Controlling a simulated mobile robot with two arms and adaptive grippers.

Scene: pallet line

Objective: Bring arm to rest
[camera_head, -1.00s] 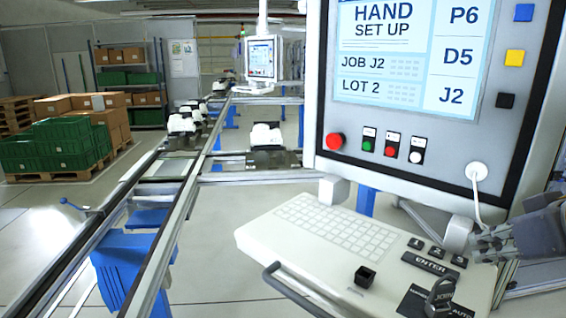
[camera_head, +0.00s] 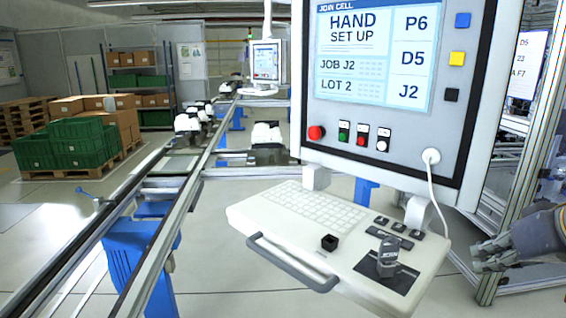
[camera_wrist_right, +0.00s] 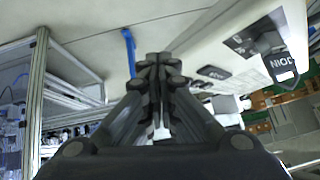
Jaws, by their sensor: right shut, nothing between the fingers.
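My right gripper (camera_head: 480,258) is at the right edge of the head view, to the right of the keyboard shelf and apart from it. In the right wrist view its fingers (camera_wrist_right: 160,68) are together with nothing between them. The control panel (camera_head: 400,135) stands before me, its screen (camera_head: 374,55) reading "HAND SET UP", "JOB J2", "LOT 2". Below it is the keyboard shelf (camera_head: 262,228) with a dark selector knob (camera_head: 388,256), which also shows in the right wrist view (camera_wrist_right: 281,66). My left gripper is not in view.
A rail line (camera_head: 190,225) runs away on the left with several white parts on it. Green crates (camera_head: 65,143) and cartons stand on a pallet at far left. A metal frame post (camera_head: 520,160) rises close to my right gripper. A handle bar (camera_head: 290,268) fronts the shelf.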

